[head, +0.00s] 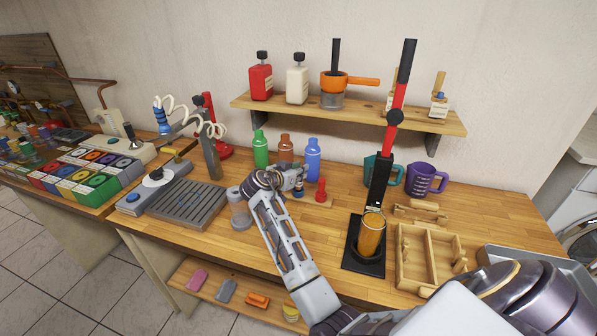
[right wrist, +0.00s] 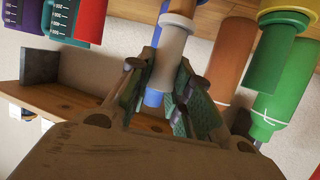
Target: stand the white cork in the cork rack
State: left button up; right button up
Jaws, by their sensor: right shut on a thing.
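My right gripper (head: 296,178) is over the bench in front of the bottles. In the right wrist view, which is upside down, its fingers (right wrist: 172,100) are shut on the white cork (right wrist: 174,48), which has a brown end pointing to the bench side. The gripper hides the cork in the head view. I cannot tell whether the white cork touches the rack. My left gripper is not in view.
Close behind stand a green bottle (head: 260,152), a brown bottle (head: 286,150) and a blue bottle (head: 312,155). A tall red-handled press (head: 380,180) is to the right. A shelf (head: 345,113) hangs above.

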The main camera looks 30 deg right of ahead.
jog(key=shift+f+b, duration=1.05)
jog(key=shift+f, duration=0.25)
jog(key=o, duration=1)
jog(key=shift+f, duration=0.1)
jog(key=shift+r, duration=5.05)
notch_tip(320, 180, up, 9)
jog(key=p, duration=0.9)
jog(key=shift+r+p, duration=0.6)
jog(key=shift+r, duration=0.05)
